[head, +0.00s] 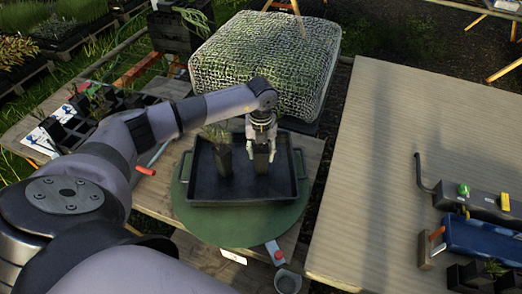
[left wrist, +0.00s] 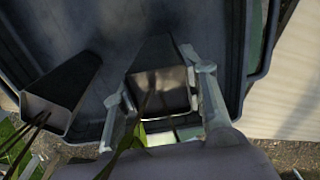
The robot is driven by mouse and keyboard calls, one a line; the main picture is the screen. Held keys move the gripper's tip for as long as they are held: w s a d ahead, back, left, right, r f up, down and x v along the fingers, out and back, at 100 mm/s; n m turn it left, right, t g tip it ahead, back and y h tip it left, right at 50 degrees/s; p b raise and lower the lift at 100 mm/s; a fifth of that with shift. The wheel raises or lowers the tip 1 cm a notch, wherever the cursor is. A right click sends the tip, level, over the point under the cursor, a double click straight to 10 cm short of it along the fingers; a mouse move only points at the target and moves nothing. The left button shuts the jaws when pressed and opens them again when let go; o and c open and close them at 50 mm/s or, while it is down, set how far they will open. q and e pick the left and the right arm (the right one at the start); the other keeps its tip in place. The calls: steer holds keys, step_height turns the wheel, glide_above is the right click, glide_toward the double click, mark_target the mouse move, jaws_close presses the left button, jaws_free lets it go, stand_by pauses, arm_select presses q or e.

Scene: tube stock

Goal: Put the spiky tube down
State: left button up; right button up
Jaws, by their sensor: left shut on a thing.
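My left gripper (head: 261,143) is shut on a dark, square, tapered tube (head: 262,160), the spiky tube, above or in the black tray (head: 284,188). In the left wrist view the fingers (left wrist: 160,98) lie on both sides of the tube (left wrist: 160,60), near its open rim. Narrow leaves show at its mouth. Whether its base touches the tray floor I cannot tell. A second dark tube (head: 222,160) with a feathery plant stands in the tray to the left; it also shows in the left wrist view (left wrist: 64,90). My right gripper is not in view.
The tray sits on a round green board (head: 240,232) on a wooden bench. A mesh-covered block (head: 265,62) stands behind. A ribbed table (head: 400,150) at right carries a grey box with green and yellow parts (head: 480,203). Tray floor is free at the right.

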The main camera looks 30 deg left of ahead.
arm_select(q)
steer(key=shift+f, duration=0.15)
steer(key=o, duration=1.3)
steer(key=shift+r, duration=0.5)
step_height(320, 180, up, 11)
steer(key=b, duration=0.3)
steer(key=shift+r, duration=0.2)
